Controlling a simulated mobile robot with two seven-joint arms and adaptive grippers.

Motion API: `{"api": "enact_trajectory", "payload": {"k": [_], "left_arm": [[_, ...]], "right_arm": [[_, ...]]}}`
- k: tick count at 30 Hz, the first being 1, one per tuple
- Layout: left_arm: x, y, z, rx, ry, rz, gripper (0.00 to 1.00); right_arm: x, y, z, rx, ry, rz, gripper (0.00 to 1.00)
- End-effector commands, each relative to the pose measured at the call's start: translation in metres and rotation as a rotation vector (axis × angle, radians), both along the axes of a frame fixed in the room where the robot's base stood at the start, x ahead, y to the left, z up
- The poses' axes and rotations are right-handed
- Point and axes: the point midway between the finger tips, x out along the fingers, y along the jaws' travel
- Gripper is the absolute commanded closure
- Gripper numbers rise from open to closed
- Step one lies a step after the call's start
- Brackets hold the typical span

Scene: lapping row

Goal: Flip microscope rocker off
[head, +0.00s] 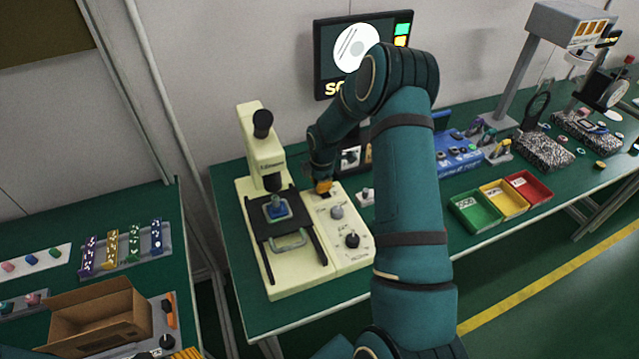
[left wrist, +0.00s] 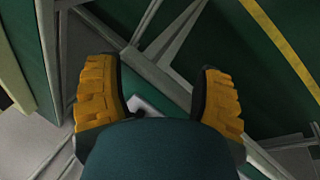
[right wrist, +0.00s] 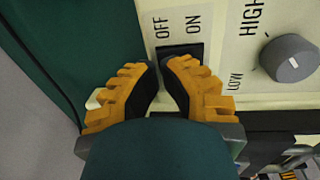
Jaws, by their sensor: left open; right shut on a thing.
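The cream microscope (head: 262,152) stands on the green bench, with its control panel (head: 352,262) on the right side of its base. The black rocker (right wrist: 196,52) sits by the OFF and ON labels in the right wrist view, partly covered by my right fingers. My right gripper (head: 323,186) reaches down to the rocker at the panel's far end; its fingertips (right wrist: 165,62) are drawn close together on it. Which way the rocker is tipped I cannot tell. My left gripper (left wrist: 158,76) is open and empty, above the floor and bench frame.
A grey knob (right wrist: 290,58) marked LOW and HIGH is beside the rocker. Green (head: 462,218), yellow and red bins stand right of my right arm. A monitor (head: 326,60) hangs behind. A cardboard box (head: 75,325) sits on the left bench, across a gap.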

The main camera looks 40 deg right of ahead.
Motion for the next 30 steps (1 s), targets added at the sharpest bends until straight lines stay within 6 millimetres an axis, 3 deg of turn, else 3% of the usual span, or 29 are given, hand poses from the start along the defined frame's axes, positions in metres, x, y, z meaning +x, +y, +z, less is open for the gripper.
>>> {"api": "enact_trajectory", "payload": {"k": [4, 12, 30], "left_arm": [[-0.002, 0.0, -0.01, -0.002, 0.006, -0.004, 0.32], [-0.002, 0.0, -0.007, -0.002, 0.006, -0.004, 0.32], [-0.002, 0.0, 0.003, -0.001, 0.006, -0.004, 0.32]], "right_arm": [[0.002, -0.001, -0.015, 0.002, 0.002, -0.002, 1.0], [0.001, 0.001, -0.015, 0.005, 0.009, 0.0, 1.0], [0.002, 0.0, 0.003, 0.002, 0.004, 0.0, 1.0]]}}
